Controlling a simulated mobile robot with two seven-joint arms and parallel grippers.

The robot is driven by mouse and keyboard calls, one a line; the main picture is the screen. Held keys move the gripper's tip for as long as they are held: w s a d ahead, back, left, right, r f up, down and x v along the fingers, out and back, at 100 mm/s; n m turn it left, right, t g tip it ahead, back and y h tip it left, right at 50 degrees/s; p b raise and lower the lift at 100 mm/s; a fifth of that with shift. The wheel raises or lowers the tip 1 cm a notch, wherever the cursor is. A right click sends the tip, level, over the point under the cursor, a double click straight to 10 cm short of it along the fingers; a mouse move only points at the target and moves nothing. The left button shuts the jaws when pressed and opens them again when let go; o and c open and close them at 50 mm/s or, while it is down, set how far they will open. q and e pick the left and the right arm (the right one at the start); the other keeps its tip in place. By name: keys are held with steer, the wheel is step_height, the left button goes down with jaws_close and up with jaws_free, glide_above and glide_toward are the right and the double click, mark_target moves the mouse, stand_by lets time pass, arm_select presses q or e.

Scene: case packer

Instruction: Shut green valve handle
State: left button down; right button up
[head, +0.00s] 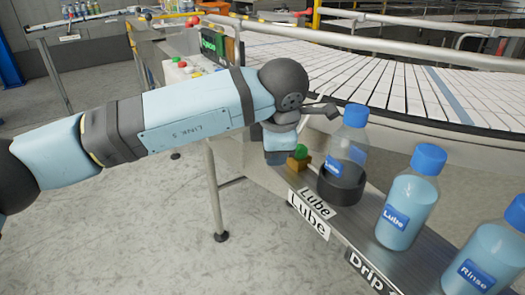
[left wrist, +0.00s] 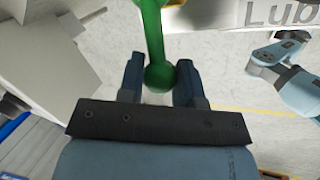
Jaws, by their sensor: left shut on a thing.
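The green valve handle (left wrist: 154,35) is a green lever with a round ball end in the left wrist view. Its ball end lies between the two fingers of my left gripper (left wrist: 160,82), which is shut on it. In the head view the green ball (head: 301,151) shows above a brass-coloured valve body (head: 297,163), beside the left gripper (head: 284,156). The arm comes in from the left and hides part of the gripper.
Beside the valve, a Lube bottle (head: 351,135) stands in a black cup (head: 340,185). Another Lube bottle (head: 408,205) and a Rinse bottle (head: 485,262) stand along the metal rail (head: 337,217). A white slatted conveyor (head: 350,72) lies behind. The floor at left is clear.

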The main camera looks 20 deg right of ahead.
stand_by(0.4)
arm_select(q)
steer(key=c, duration=0.8)
jaws_free()
steer(key=shift+s, duration=0.1)
steer(key=p+v, duration=0.1)
steer(key=v, duration=1.3)
steer(key=shift+f, duration=0.1)
